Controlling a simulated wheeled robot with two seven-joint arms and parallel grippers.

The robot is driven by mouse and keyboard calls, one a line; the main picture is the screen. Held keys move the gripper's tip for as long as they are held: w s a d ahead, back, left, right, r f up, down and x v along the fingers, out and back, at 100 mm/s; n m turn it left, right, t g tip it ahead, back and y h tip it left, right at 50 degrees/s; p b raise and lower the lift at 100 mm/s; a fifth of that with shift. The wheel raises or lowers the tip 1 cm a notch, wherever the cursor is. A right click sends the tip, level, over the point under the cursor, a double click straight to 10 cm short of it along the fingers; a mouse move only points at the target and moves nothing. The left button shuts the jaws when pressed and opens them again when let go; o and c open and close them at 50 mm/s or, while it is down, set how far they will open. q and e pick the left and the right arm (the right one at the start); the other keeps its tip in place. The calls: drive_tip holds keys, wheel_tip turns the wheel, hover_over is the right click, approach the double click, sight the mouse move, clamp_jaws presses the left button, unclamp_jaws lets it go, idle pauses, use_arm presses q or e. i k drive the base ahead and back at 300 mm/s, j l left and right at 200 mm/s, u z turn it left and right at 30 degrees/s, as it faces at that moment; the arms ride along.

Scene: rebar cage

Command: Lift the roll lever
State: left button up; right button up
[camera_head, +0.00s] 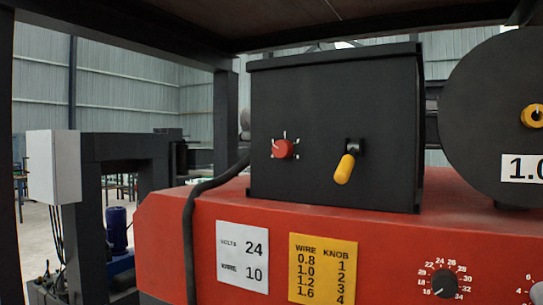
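A lever with a yellow handle (344,169) sticks out of the front of a black box (320,130). Its handle hangs down and slightly left from a small dark pivot; I take this to be the roll lever. A red knob (283,149) with white tick marks sits to its left on the same face. Neither of my grippers is in view.
The black box stands on a red machine body (380,245) with a white label (242,255), a yellow label (322,268) and a black dial (444,283). A large black disc (490,110) is at the right. A black cable (193,230) runs down at the left.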

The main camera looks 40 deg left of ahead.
sight(342, 174)
drive_tip(key=j+u, duration=0.15)
drive_tip(key=u, duration=0.35)
drive_tip(key=i+j+u, duration=0.15)
drive_tip(key=u, duration=0.35)
